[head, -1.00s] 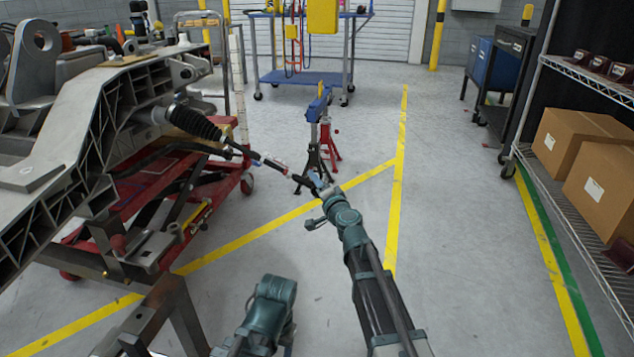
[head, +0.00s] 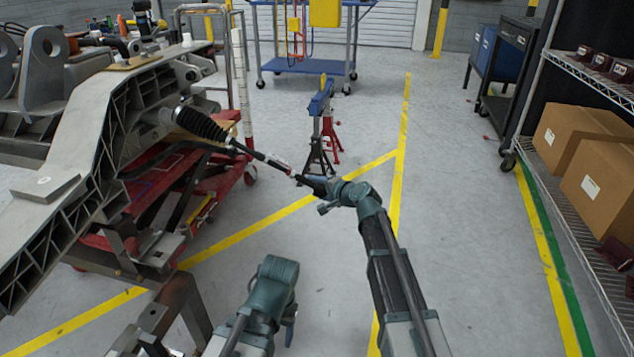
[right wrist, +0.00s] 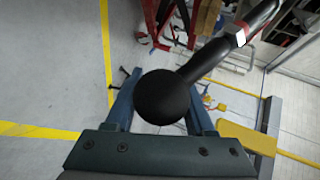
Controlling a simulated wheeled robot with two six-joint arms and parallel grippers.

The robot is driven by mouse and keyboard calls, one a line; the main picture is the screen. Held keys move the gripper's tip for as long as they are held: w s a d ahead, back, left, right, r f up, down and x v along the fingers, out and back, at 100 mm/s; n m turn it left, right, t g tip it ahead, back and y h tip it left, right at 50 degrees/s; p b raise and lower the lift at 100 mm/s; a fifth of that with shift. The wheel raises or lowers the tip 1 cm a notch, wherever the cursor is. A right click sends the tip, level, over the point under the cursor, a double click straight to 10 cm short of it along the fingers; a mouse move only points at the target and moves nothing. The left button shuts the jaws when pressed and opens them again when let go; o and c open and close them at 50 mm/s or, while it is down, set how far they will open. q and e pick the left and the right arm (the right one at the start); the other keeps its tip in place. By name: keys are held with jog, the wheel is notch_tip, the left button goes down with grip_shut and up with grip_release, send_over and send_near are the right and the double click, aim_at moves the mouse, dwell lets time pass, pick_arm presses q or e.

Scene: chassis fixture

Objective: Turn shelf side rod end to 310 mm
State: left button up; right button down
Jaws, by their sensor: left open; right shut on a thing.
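The shelf side rod (head: 262,158) runs out from the chassis (head: 100,110) through a black ribbed boot (head: 199,124), toward the shelf. A pale and red marking shows near its outer end, also in the right wrist view. My right gripper (head: 324,188) is shut on the rod end at that outer tip. In the right wrist view the rod end (right wrist: 163,97) is a black ball between two blue fingers, which it partly hides. My left gripper (head: 288,318) is low in the head view, apart from the rod and holding nothing visible. Its fingers are barely seen. No length reading is legible.
Red and dark jack stands (head: 330,132) stand just beyond the rod end. A red cart (head: 200,165) is under the chassis. A wire shelf (head: 585,205) with cardboard boxes stands at the right. The floor between my right arm and the shelf is clear.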

pick_arm(q)
jog(key=shift+r, duration=0.25)
pick_arm(e)
jog(key=shift+f+g, duration=0.1)
jog(key=shift+g, duration=0.2)
jog(key=shift+c, duration=1.3)
grip_release()
